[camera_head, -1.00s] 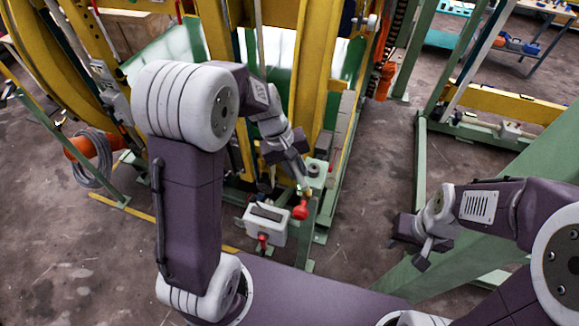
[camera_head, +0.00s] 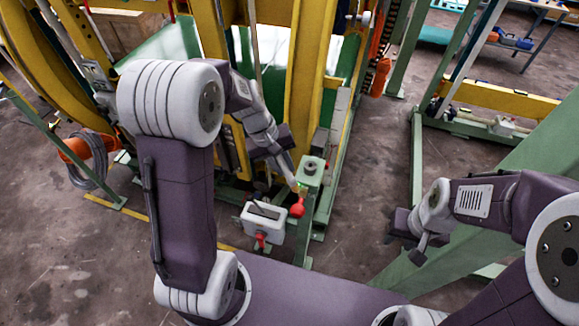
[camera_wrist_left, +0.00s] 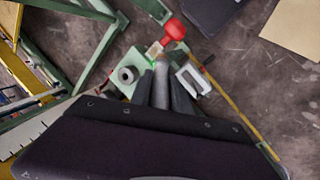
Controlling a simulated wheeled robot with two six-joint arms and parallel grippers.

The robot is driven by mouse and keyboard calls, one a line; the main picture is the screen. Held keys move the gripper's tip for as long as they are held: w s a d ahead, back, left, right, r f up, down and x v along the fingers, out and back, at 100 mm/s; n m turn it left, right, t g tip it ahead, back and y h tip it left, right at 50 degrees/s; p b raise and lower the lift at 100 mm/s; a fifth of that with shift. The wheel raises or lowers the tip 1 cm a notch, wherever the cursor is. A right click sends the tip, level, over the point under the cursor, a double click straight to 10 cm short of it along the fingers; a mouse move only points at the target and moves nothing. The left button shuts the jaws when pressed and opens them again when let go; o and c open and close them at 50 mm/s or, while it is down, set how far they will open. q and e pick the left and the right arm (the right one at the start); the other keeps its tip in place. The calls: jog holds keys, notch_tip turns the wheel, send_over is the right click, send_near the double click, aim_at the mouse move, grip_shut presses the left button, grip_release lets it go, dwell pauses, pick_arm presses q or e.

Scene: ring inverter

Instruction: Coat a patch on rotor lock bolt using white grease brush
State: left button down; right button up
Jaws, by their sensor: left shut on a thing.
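My left gripper (camera_head: 291,176) points down beside the green post (camera_head: 309,185). In the left wrist view the gripper (camera_wrist_left: 161,78) is shut on a slim grey shaft (camera_wrist_left: 161,90), which looks like the brush handle. A small pale tip (camera_wrist_left: 155,48) shows beyond the fingers, close to a red knob (camera_head: 298,207); I cannot tell whether they touch. The knob also shows in the left wrist view (camera_wrist_left: 175,28). A round grey bolt-like piece (camera_head: 310,166) stands on the post top, apart from the fingers; it also shows in the left wrist view (camera_wrist_left: 127,75). My right gripper (camera_head: 412,245) seems empty; its opening is unclear.
Yellow uprights (camera_head: 308,85) of the machine stand close behind my left gripper. A cable coil (camera_head: 88,160) hangs at left. Bare floor (camera_head: 375,165) lies right of the post.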

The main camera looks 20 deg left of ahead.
pick_arm(q)
jog(key=shift+d, duration=0.1)
jog(key=shift+s+d+f, duration=0.1)
jog(key=shift+s+d, duration=0.1)
jog(key=shift+d, duration=1.8)
notch_tip(320, 180, up, 6)
jog(key=p, duration=0.5)
jog(key=shift+p, duration=0.4)
jog(key=shift+w, duration=0.1)
notch_tip(320, 180, up, 3)
jog(key=p, duration=0.2)
jog(key=shift+p, duration=0.35)
